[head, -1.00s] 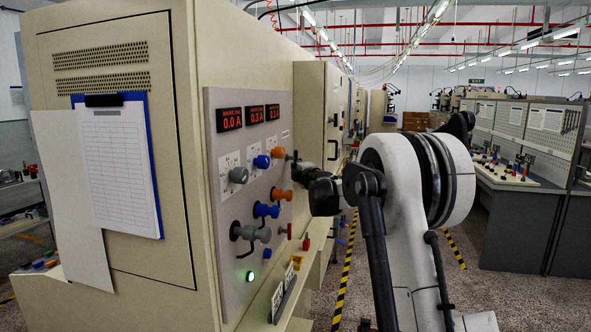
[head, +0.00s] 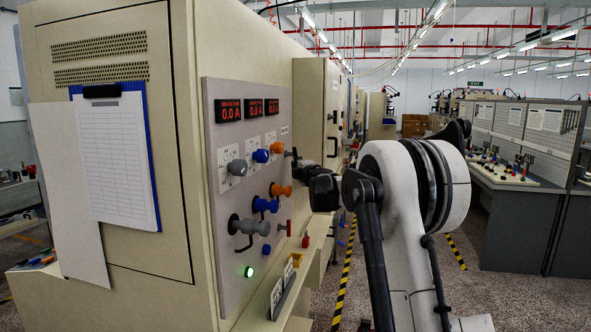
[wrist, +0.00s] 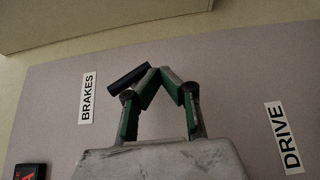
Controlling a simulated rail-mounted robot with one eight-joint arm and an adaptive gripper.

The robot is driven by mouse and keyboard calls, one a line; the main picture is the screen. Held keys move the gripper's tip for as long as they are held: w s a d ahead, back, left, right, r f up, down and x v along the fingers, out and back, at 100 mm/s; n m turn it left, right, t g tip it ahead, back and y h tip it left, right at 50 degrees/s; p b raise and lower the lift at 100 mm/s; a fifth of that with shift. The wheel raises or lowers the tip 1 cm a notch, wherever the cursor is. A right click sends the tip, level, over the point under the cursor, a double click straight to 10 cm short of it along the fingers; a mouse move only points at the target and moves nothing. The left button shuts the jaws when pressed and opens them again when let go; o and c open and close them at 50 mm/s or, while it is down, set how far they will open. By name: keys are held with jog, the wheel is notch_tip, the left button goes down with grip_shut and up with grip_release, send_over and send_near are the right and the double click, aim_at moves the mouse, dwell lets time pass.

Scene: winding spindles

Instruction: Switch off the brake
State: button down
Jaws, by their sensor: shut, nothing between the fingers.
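In the wrist view my gripper (wrist: 166,72) is shut with its green-and-grey fingertips together and nothing between them. A black lever (wrist: 127,76) lies tilted beside the left finger; whether they touch is unclear. The label BRAKES (wrist: 87,98) is left of the lever, and the label DRIVE (wrist: 283,137) is to the right of the gripper. Both are on the grey control panel (wrist: 55,125). In the head view the panel (head: 212,95) is on the cabinet's right face. My gripper is at the panel's far edge there, small and partly hidden by its own wrist.
The panel carries a grey knob (head: 237,167), a blue knob (head: 261,156) and an orange knob (head: 277,147), with several projecting handles below. A green light (head: 249,271) glows low down. A ledge (head: 316,245) projects below the panel. The aisle to the right has open floor.

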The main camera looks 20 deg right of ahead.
jog(key=shift+w+d+f+b, duration=0.15)
jog(key=shift+w+d+b, duration=0.5)
jog(key=shift+w+b, duration=0.05)
dwell(1.3)
jog(key=s+a, duration=0.1)
jog(key=s, duration=1.1)
jog(key=shift+a, duration=0.2)
